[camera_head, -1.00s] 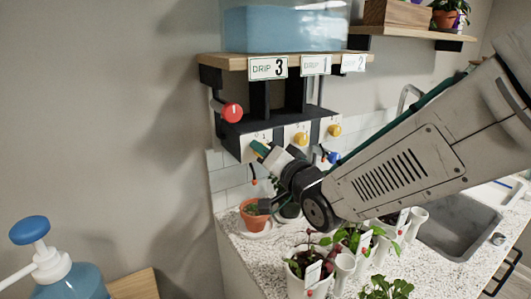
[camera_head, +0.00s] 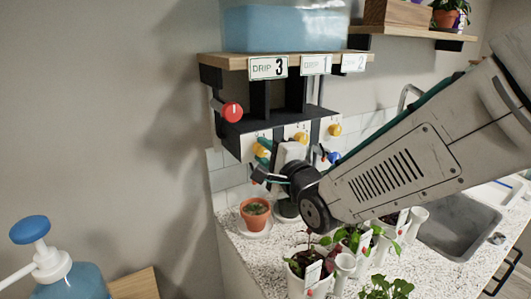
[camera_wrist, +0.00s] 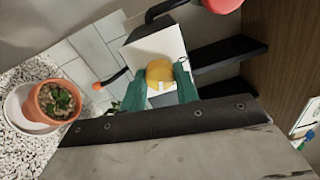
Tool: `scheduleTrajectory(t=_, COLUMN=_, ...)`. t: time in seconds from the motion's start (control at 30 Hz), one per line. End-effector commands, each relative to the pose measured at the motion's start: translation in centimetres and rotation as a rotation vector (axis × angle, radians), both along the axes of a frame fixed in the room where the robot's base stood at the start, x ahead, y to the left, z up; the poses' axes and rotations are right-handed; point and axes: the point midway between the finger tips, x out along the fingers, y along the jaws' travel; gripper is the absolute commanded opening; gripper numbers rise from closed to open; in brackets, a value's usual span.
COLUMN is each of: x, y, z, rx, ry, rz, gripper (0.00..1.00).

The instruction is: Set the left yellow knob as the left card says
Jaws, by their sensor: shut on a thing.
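The left yellow knob (camera_head: 262,151) sits on a white panel under the shelf, and it also shows in the wrist view (camera_wrist: 160,72). My gripper (camera_wrist: 160,87) has its two green fingers shut on this knob, one on each side. A pale mark shows on the knob between the fingers. The panel's markings around it are too small or hidden to read. In the head view my gripper (camera_head: 262,157) partly covers the knob and its panel. The left card (camera_head: 268,68) hangs on the shelf edge above and reads "DRIP 3".
Other yellow knobs (camera_head: 301,138) (camera_head: 334,129) sit to the right, with a blue knob (camera_head: 334,157) below. A red knob (camera_head: 232,112) sticks out at the upper left. A terracotta pot (camera_head: 255,212) and several white pots stand on the counter below.

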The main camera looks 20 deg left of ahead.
Motion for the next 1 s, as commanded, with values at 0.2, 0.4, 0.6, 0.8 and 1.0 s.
scheduleTrajectory(t=0.2, x=-0.16, y=0.01, z=-0.29, rx=0.083, ry=0.107, rz=0.001, gripper=0.08)
scheduleTrajectory(t=0.4, x=-0.17, y=0.01, z=-0.31, rx=0.132, ry=0.165, rz=0.001, gripper=0.08)
scheduleTrajectory(t=0.6, x=-0.17, y=0.00, z=-0.32, rx=0.152, ry=0.190, rz=0.001, gripper=0.08)
scheduleTrajectory(t=0.8, x=-0.17, y=0.00, z=-0.34, rx=0.155, ry=0.194, rz=0.001, gripper=0.08)
scheduleTrajectory(t=1.0, x=-0.16, y=0.00, z=-0.35, rx=0.155, ry=0.194, rz=0.001, gripper=0.08)
